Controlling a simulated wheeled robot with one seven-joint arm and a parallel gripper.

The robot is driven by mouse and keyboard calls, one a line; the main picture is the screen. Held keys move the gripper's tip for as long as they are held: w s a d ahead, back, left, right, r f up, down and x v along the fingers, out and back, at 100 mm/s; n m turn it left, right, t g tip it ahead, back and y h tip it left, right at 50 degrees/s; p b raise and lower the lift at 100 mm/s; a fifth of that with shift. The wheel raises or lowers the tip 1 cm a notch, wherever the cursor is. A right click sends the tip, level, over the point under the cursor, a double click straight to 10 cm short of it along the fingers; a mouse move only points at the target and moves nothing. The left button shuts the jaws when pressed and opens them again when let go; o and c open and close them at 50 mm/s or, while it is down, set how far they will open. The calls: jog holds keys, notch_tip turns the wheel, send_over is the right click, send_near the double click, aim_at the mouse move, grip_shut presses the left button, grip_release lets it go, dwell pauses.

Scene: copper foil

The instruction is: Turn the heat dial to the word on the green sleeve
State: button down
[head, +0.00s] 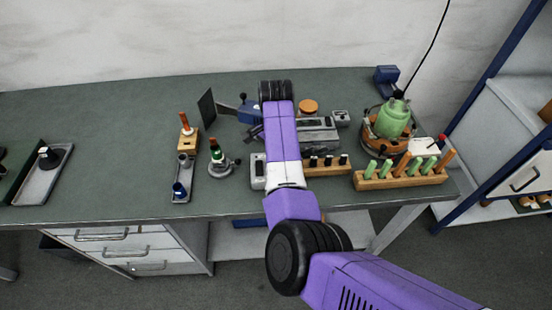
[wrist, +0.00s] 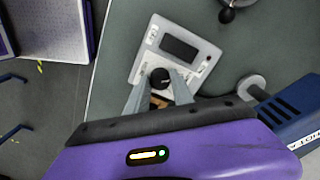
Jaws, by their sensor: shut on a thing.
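The heat dial (wrist: 159,76) is a round black knob on a pale control box (wrist: 148,62) with a dark display in the wrist view. My gripper (wrist: 161,86) is shut on the dial, with one finger on each side of it. In the head view my purple arm covers most of the box (head: 258,172), and the dial and fingers are hidden. A small upright tool with a green sleeve (head: 216,151) stands on a round base left of the box. Any word on it is too small to read. The dial markings are not legible either.
A blue tool (wrist: 298,118) with white lettering is close to my gripper at right in the wrist view. The left bench (head: 110,185) has free room beside a tray (head: 42,182).

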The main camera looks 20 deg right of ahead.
jog(key=shift+n, duration=0.6)
jog(key=shift+p, duration=0.35)
jog(key=c, duration=1.1)
grip_release()
jog(key=shift+r+b, duration=0.75)
jog(key=shift+r, duration=3.2)
jog(key=shift+n, duration=0.3)
